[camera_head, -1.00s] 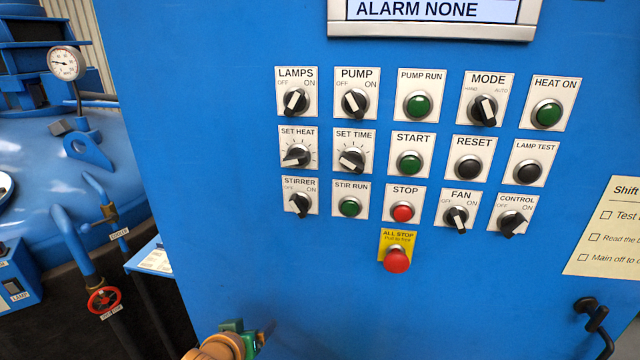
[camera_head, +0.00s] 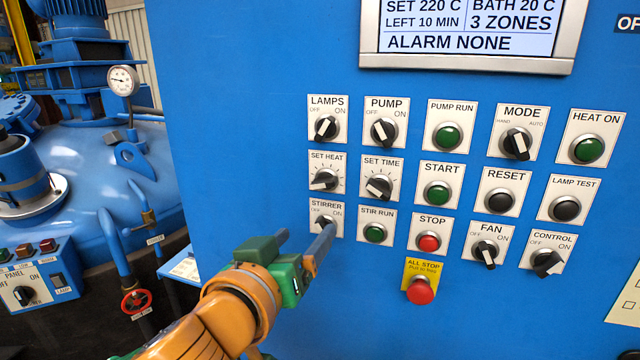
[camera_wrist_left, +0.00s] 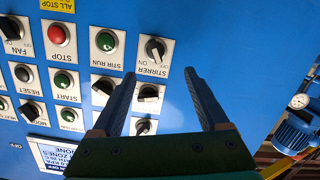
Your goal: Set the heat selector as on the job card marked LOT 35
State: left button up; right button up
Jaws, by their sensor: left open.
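The heat selector, a black knob labelled SET HEAT (camera_head: 325,179), is on the blue panel, second row, far left. Its pale pointer mark lies toward the left and slightly down. It also shows upside down in the left wrist view (camera_wrist_left: 148,93). My left gripper (camera_head: 303,238) is open and empty, below and left of SET HEAT, with one fingertip overlapping the lower part of the STIRRER plate. In the left wrist view its two fingers (camera_wrist_left: 159,75) stand apart with the knob column between them; contact cannot be told. No card marked LOT 35 is legible. My right gripper is out of view.
The display (camera_head: 470,28) reads SET 220 C, BATH 20 C, LEFT 10 MIN, 3 ZONES, ALARM NONE. STIRRER (camera_head: 324,222), SET TIME (camera_head: 379,186) and LAMPS (camera_head: 326,127) knobs crowd around SET HEAT. The red ALL STOP button (camera_head: 421,291) sits lower. Bare blue panel lies left of the knobs.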

aim_at(321, 182)
pick_arm(q)
notch_tip(321, 182, up, 6)
jog(key=s+t, duration=0.2)
jog(key=p+x, duration=0.4)
jog(key=x, duration=0.2)
jog(key=shift+d, duration=0.1)
jog(key=shift+w+d+f, duration=0.15)
jog(key=shift+w+f, duration=0.05)
jog(key=shift+w, duration=0.05)
jog(key=shift+s, duration=0.1)
jog(key=shift+c, duration=0.7)
grip_shut()
